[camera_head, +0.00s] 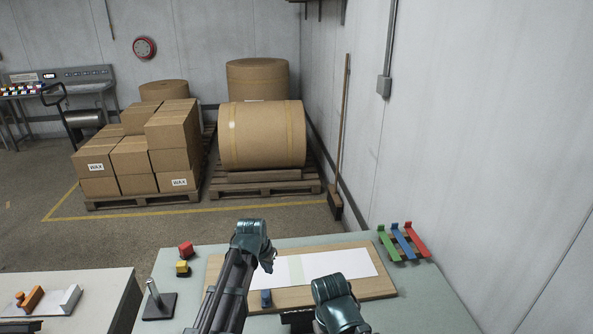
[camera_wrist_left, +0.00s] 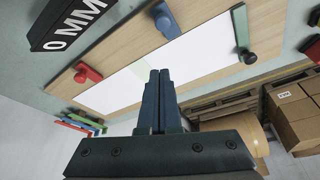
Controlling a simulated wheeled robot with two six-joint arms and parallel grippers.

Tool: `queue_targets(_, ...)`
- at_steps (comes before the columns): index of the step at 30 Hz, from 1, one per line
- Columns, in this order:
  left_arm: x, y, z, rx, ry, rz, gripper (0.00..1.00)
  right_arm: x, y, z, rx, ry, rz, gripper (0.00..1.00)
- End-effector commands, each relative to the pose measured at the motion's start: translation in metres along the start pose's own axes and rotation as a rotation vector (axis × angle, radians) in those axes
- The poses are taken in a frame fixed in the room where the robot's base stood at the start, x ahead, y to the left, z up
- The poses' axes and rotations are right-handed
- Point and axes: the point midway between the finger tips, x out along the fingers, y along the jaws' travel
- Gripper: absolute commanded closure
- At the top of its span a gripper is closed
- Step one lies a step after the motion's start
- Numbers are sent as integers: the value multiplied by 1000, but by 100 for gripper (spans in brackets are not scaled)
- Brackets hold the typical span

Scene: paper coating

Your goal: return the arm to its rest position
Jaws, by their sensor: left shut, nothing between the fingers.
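My left gripper (camera_wrist_left: 157,76) is shut and empty. In the left wrist view its two fingers lie together in front of the white paper sheet (camera_wrist_left: 195,48). In the head view my left arm rises from the bottom and bends above the left part of the wooden board; its fingers cannot be made out there. The white sheet (camera_head: 340,265) lies flat on the board (camera_head: 380,291), with a pale green strip across it. Another teal joint of mine covers the board's near edge. My right gripper is not in view.
A blue piece (camera_head: 266,298) sits at the board's near edge. Red (camera_head: 185,250) and yellow (camera_head: 182,267) blocks and a stand (camera_head: 160,305) are left of it. Coloured bars (camera_head: 403,242) lie at the right. A black block (camera_wrist_left: 68,20) marked "0 MM" stands beside the board.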

Motion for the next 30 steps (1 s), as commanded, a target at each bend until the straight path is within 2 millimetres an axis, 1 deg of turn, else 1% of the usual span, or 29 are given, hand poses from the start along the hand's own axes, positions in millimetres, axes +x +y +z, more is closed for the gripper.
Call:
queue_targets(1,-1,15,15,10,-22,4,100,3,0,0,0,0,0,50)
queue_targets(2,-2,24,26,14,-39,4,100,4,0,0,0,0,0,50)
queue_targets(3,-3,39,42,23,-69,4,100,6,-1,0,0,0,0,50)
queue_targets(5,-7,62,71,35,-122,1,100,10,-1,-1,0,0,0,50)
queue_targets(6,-10,77,91,42,-158,-3,100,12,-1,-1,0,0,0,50)
queue_targets(8,-15,95,120,52,-210,-14,100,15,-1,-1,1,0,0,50)
queue_targets(9,-18,105,138,57,-243,-22,100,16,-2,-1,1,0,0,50)
queue_targets(12,-27,124,177,69,-313,-48,100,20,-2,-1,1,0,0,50)
queue_targets(15,-34,134,202,73,-359,-70,100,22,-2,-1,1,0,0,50)
queue_targets(17,-37,137,211,76,-376,-80,100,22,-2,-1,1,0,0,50)
queue_targets(19,-39,138,215,76,-387,-87,100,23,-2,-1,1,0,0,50)
queue_targets(30,-39,139,215,75,-390,-88,100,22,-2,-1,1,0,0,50)
